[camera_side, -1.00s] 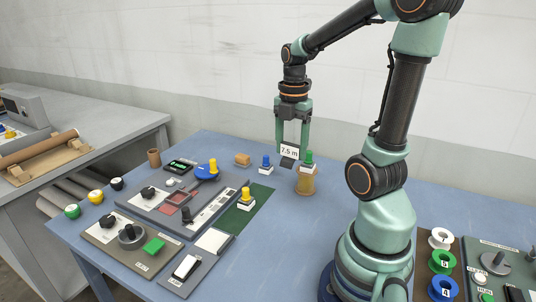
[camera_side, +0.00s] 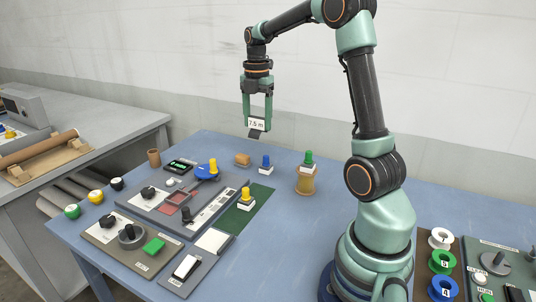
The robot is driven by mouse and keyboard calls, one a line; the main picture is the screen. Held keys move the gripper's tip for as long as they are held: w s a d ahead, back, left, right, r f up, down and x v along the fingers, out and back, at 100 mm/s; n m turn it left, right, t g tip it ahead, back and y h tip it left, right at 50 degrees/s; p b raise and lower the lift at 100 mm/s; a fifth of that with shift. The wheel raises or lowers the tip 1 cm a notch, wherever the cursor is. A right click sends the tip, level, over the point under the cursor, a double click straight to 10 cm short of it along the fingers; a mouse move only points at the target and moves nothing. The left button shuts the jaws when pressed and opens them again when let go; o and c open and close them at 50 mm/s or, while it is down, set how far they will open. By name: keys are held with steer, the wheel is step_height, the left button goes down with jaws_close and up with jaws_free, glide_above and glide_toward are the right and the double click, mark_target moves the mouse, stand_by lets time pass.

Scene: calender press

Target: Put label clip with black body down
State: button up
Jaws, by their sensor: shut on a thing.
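My gripper (camera_side: 257,118) is shut on the label clip (camera_side: 257,133). The clip has a black body and a white tag that reads "7.5 m". It hangs in the air above the far part of the blue table (camera_side: 270,255), clear of the things beneath it. The lower edge of the black body shows below the tag; the tag hides part of the fingertips.
Under and near the clip are an orange-brown block (camera_side: 243,160), a blue-knobbed piece (camera_side: 266,164) and a tan spool with a green-knobbed piece (camera_side: 308,165). A green mat (camera_side: 259,203) lies in front. Control panels fill the left; the table's middle front is clear.

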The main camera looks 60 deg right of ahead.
step_height(320, 180, down, 20)
steer(key=shift+w, duration=0.1)
stand_by(0.5)
steer(key=shift+f, duration=0.1)
steer(key=o, duration=1.3)
steer(key=shift+o, duration=0.2)
step_height(320, 180, up, 11)
steer(key=s+a+r+m+t, duration=0.1)
steer(key=a+r+m+t, duration=0.1)
steer(key=a+r+m, duration=0.65)
steer(key=s+a+r+m+t, duration=0.1)
steer(key=s+a+m, duration=0.2)
steer(key=a, duration=0.4)
steer(key=s+a+r+m+t, duration=0.2)
steer(key=s+a+m, duration=0.2)
steer(key=a+m, duration=0.2)
steer(key=shift+s+a+r+t, duration=0.15)
steer(key=shift+a+r+t, duration=0.15)
steer(key=shift+a, duration=0.65)
